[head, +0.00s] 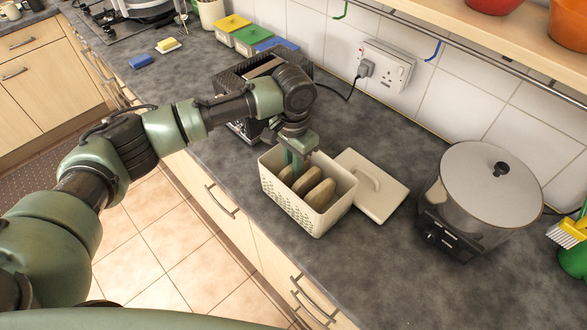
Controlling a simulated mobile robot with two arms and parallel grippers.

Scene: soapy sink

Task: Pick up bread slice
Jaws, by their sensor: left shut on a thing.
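Several bread slices (308,187) stand on edge in a cream perforated bread bin (327,219) on the grey worktop. My left gripper (293,165) points down into the left end of the bin. It is shut on a bread slice (287,176), the one nearest that end. The lower part of the slices and the fingertips are partly hidden by the bin and the gripper. My right gripper is not in view.
The bin's cream lid (378,192) lies just right of it. A black toaster (240,75) with a cable stands behind my left wrist. A lidded steamer (488,190) stands at the right. The front worktop right of the bin is clear.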

